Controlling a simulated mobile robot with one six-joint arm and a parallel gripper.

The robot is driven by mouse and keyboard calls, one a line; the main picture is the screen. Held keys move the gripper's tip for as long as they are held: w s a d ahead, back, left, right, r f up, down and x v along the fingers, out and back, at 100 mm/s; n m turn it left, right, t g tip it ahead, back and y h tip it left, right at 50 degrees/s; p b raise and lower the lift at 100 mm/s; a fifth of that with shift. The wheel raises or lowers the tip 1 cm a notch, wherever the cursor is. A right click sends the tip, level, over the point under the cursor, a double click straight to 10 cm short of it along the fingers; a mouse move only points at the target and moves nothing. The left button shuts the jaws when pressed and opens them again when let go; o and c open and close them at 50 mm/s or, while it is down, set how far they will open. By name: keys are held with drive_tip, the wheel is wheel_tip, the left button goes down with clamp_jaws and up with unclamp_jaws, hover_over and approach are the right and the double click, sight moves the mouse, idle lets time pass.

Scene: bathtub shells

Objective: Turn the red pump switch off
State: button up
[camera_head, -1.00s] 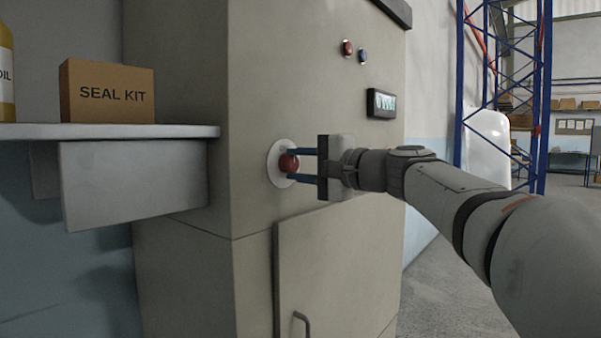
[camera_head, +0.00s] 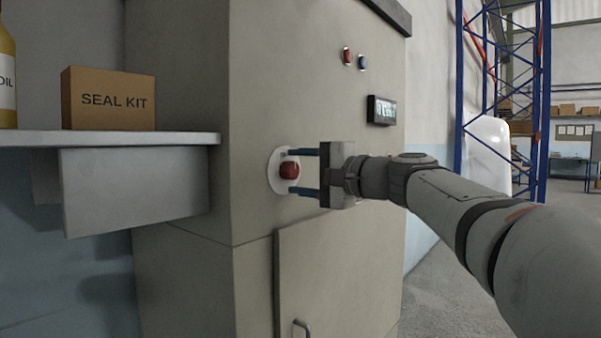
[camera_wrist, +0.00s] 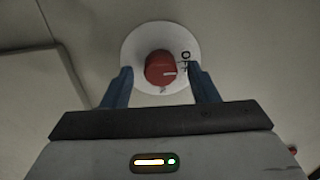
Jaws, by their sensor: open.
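The red pump switch (camera_head: 289,170) is a round red knob on a white round plate (camera_head: 275,181) on the cabinet face. In the wrist view the knob (camera_wrist: 160,68) carries a short pale mark pointing right, and small symbols sit on the plate (camera_wrist: 133,48) at its upper right and below. My gripper (camera_head: 291,172) is open, with its two blue fingers reaching toward the plate. In the wrist view the fingers stand left and right of the knob, with a gap on each side. The knob is not held.
The cabinet (camera_head: 290,80) also has a small red lamp (camera_head: 347,56), a blue lamp (camera_head: 363,62) and a display (camera_head: 381,110). A shelf (camera_head: 180,138) juts out at left, with a SEAL KIT box (camera_head: 112,98) and an oil bottle (camera_head: 7,75). A handled door (camera_head: 335,270) is below.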

drive_tip(key=v, duration=0.7)
drive_tip(key=shift+s+d+p, duration=0.2)
drive_tip(key=shift+p, duration=0.15)
